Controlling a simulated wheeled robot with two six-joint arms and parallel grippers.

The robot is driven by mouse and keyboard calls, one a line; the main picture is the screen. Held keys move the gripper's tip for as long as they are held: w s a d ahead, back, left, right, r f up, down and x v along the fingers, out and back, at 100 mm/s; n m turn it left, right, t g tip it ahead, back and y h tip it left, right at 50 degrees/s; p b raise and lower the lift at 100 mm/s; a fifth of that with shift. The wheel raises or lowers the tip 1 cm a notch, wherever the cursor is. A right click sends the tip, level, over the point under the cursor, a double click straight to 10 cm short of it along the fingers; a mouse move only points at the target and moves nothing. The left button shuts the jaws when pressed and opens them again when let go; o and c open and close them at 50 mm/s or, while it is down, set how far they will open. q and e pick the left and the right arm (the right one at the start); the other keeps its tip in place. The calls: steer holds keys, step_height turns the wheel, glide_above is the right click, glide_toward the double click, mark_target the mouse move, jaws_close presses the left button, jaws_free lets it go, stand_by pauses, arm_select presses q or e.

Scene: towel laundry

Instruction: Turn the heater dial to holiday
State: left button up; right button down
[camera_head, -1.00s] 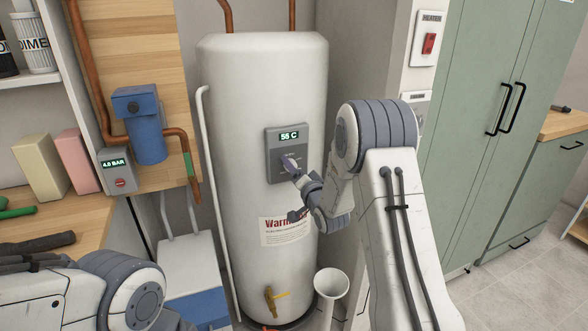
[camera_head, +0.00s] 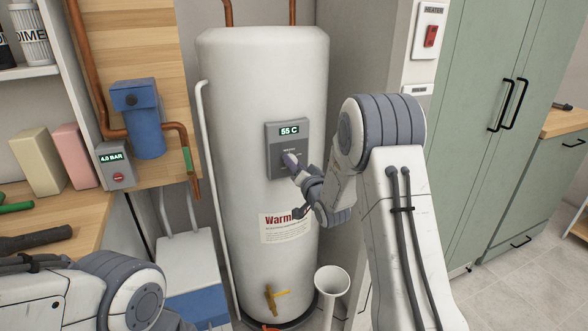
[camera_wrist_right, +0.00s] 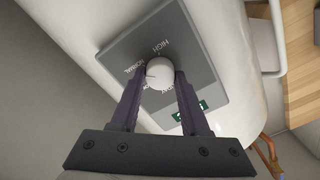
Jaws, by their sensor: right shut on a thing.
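The heater dial (camera_wrist_right: 159,73) is a round pale knob on a grey control panel (camera_head: 272,168) on the front of the white tank (camera_head: 240,100). The panel's display reads 55 C. In the right wrist view, HIGH and NORMAL are readable around the knob; the other labels are partly covered by the fingers. I cannot tell clearly which label the knob points to. My right gripper (camera_wrist_right: 160,80) is shut on the knob, one finger on each side; it also shows in the head view (camera_head: 290,160). My left gripper is out of view; only its arm shows at lower left.
A red switch (camera_head: 430,36) marked HEATER is on the wall to the right. A blue pipe fitting (camera_head: 147,130) and a 4.0 BAR gauge box (camera_head: 115,165) are left of the tank. A white funnel (camera_head: 331,283) stands below my right arm.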

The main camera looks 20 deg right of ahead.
steer(key=shift+a+f+n+b, duration=0.1)
steer(key=shift+n+b, duration=6.05)
steer(key=shift+n, duration=0.3)
steer(key=shift+a+f+n+b, duration=0.1)
steer(key=shift+n+b, duration=6)
steer(key=shift+n, duration=0.35)
steer(key=shift+c, duration=2)
jaws_free()
steer(key=shift+s+r, duration=0.1)
